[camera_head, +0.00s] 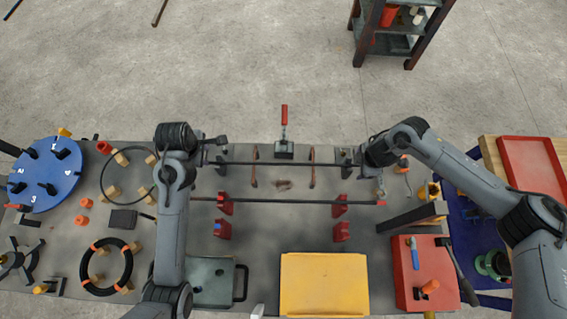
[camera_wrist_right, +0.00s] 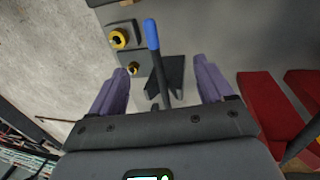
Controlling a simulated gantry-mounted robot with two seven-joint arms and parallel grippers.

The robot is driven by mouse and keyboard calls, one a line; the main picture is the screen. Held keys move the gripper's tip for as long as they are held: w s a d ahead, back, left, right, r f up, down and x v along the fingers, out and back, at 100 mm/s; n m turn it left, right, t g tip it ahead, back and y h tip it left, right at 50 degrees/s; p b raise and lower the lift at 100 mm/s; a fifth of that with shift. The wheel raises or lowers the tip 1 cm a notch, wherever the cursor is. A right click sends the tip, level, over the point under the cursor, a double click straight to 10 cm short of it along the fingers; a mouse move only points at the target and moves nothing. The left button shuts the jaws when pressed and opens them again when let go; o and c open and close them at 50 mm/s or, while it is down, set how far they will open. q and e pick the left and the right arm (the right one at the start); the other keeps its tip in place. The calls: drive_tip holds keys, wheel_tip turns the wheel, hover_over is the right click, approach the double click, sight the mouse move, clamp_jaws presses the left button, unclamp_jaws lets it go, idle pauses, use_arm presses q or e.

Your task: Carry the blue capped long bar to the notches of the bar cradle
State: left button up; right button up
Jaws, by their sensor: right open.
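The blue capped long bar (camera_head: 275,163) lies left to right across the table. Its blue cap (camera_wrist_right: 152,33) shows in the right wrist view; my right arm appears to hide it in the head view. A dark notched stand (camera_wrist_right: 176,78) is beside the bar's capped end. My right gripper (camera_wrist_right: 165,85) is open, its fingers apart on either side of the bar. My left gripper (camera_head: 216,148) is near the bar's left end; its jaws are too small to judge. Red notched blocks (camera_head: 341,231) stand in front; which stands form the cradle is unclear.
A second long bar (camera_head: 280,201) with a red cap lies parallel in front, across red blocks. A red-handled clamp (camera_head: 284,130) stands behind the bars. A yellow panel (camera_head: 324,285), a red box (camera_head: 425,273) and a blue disc (camera_head: 45,174) surround the work area.

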wheel_tip(320, 180, up, 11)
drive_tip(key=s, duration=0.2)
idle(0.6)
